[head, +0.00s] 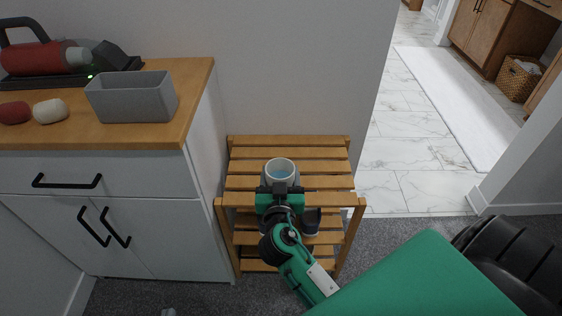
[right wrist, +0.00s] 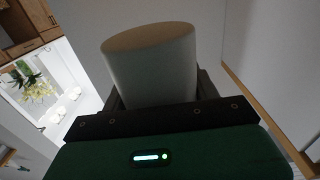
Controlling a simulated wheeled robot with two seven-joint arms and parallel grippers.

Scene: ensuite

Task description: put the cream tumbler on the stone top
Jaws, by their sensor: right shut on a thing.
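The cream tumbler (head: 280,171) looks pale grey in the head view, with a bluish inside, and stands upright, mouth up. My right gripper (head: 280,190) is shut on it from the near side, over the top of a slatted wooden rack. I cannot tell whether the tumbler touches the slats. In the right wrist view the tumbler (right wrist: 155,70) rises between the dark fingers, one end in tan light. My left gripper does not show clearly. I cannot make out a stone top in either view.
The wooden rack (head: 245,182) has lower shelves with dark shoes (head: 311,222). A white cabinet (head: 110,170) with a wooden top stands left, bearing a grey bin (head: 132,97). A wall stands behind the rack. A doorway at right opens onto marble tiles (head: 400,150) and a wooden vanity (head: 480,35).

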